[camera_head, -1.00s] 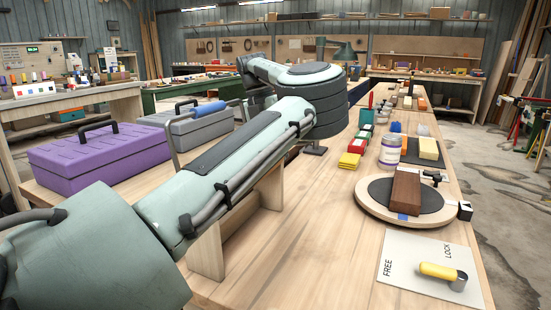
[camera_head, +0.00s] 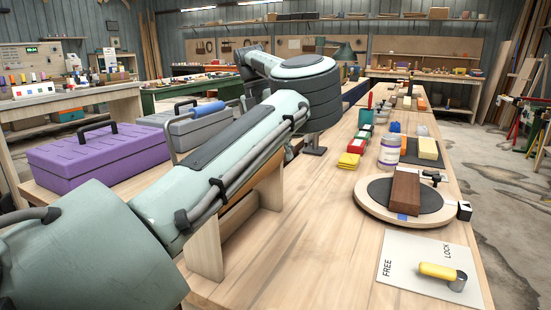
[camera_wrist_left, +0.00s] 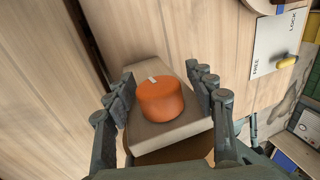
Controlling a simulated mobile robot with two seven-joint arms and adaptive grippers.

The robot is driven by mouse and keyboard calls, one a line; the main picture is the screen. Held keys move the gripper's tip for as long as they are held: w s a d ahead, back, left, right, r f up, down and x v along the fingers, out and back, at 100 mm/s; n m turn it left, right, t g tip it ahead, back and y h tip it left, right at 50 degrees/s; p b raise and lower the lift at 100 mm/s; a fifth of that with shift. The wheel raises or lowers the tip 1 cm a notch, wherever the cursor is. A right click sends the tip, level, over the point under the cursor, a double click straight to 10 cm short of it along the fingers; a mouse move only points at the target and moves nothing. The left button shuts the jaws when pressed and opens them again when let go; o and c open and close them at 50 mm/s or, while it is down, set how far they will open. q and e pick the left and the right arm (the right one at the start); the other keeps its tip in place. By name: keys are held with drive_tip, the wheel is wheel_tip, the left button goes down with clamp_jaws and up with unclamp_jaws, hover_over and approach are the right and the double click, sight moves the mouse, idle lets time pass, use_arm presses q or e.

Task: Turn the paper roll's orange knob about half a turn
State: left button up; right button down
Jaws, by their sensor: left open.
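The orange knob (camera_wrist_left: 160,100) shows in the left wrist view, with a pale mark on its top. It sits on a grey-beige block (camera_wrist_left: 155,136), and a brown rounded part shows below the block's near edge. I cannot tell whether that part is the paper roll. My left gripper (camera_wrist_left: 160,76) is open, with one finger on each side of the knob and visible gaps to it. Neither the knob nor my left gripper shows in the head view, where my left arm crosses the left side. My right gripper is in neither view.
The wooden bench holds a FREE/LOCK plate (camera_head: 417,283) with a yellow handle (camera_head: 438,270), and a round turntable (camera_head: 370,206) with a brown block (camera_head: 405,192). A purple toolbox (camera_head: 99,156) stands at left. The bench left of the plate is clear.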

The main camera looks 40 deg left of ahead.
use_arm(q)
drive_tip(key=w+v, duration=0.1)
drive_tip(key=v, duration=0.9)
drive_tip(key=shift+s, duration=0.5)
drive_tip(key=shift+a, duration=0.1)
